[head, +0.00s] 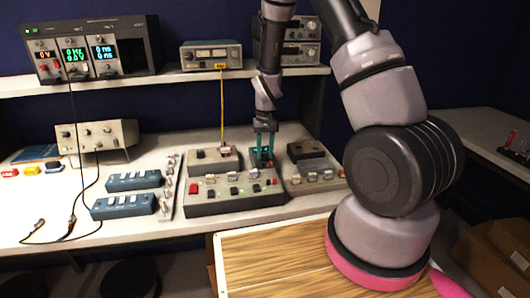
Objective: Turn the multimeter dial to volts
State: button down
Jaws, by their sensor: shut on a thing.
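A small dark device with a light front (256,163), which looks like the multimeter, sits at the back of the grey control panel on the bench. My gripper (265,150) reaches down to it from above with two teal fingers. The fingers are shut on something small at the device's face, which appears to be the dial. The fingers cover the dial, and its pointer and markings are too small to read.
The grey control panel (215,205) carries several buttons and switches. Another dark unit (307,150) stands close on the right. A yellow cable (222,110) hangs just left of my gripper. The shelf (190,78) with instruments runs behind. Blue switch boxes (125,207) lie left.

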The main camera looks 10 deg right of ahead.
aim_at(266, 154)
dwell(0.3)
jog(key=c, duration=0.5)
grip_release()
jog(key=shift+c, duration=0.2)
jog(key=shift+r, duration=0.1)
notch_tip(266, 154, up, 11)
jog(key=shift+d+f, duration=0.15)
jog(key=shift+f, duration=0.05)
jog(key=shift+r, duration=0.1)
